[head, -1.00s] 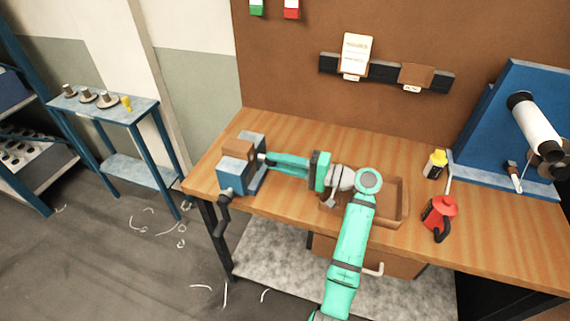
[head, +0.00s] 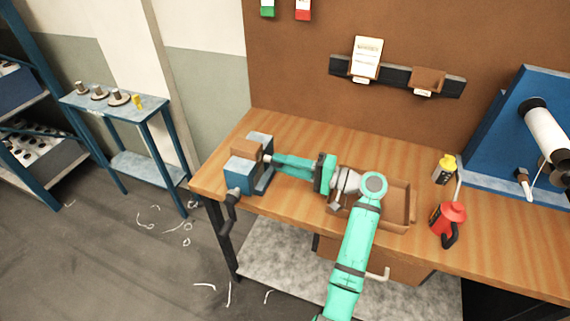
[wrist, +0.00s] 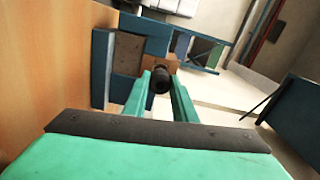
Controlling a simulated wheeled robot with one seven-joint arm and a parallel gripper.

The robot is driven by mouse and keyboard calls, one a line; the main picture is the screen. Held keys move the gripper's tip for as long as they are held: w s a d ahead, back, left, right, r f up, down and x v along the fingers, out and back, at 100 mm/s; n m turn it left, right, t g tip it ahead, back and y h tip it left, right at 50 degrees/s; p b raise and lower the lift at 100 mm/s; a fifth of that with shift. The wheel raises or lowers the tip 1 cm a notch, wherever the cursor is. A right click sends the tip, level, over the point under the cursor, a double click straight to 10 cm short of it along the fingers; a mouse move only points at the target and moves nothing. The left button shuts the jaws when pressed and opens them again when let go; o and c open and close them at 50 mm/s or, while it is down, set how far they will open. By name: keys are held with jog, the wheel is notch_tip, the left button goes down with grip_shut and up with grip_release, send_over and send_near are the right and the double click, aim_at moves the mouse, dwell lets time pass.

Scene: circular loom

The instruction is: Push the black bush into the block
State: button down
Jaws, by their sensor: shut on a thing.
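The black bush (wrist: 160,78) is a short dark cylinder with a round end facing the wrist camera. My gripper (wrist: 160,85) is shut on it, with one green finger on each side. In the head view my gripper (head: 270,160) reaches left, its tips close to the block. The brown block (head: 243,150) sits between the jaws of the blue vise (head: 239,176). In the wrist view the block (wrist: 174,61) appears directly behind the bush. The bush hides part of its face, so I cannot tell whether they touch or whether the bush has entered a hole.
The vise handle (head: 231,210) hangs at the bench's left front edge. A brown tray (head: 398,217) lies beneath my arm. A red can (head: 448,222) and yellow-topped bottle (head: 444,170) stand to the right. A side table (head: 150,106) with several spools is at the left.

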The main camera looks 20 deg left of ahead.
jog(key=shift+a, duration=1.75)
jog(key=c, duration=1.4)
grip_release()
jog(key=shift+d, duration=0.1)
jog(key=d, duration=1)
jog(key=shift+s+d, duration=0.15)
jog(key=shift+d, duration=0.2)
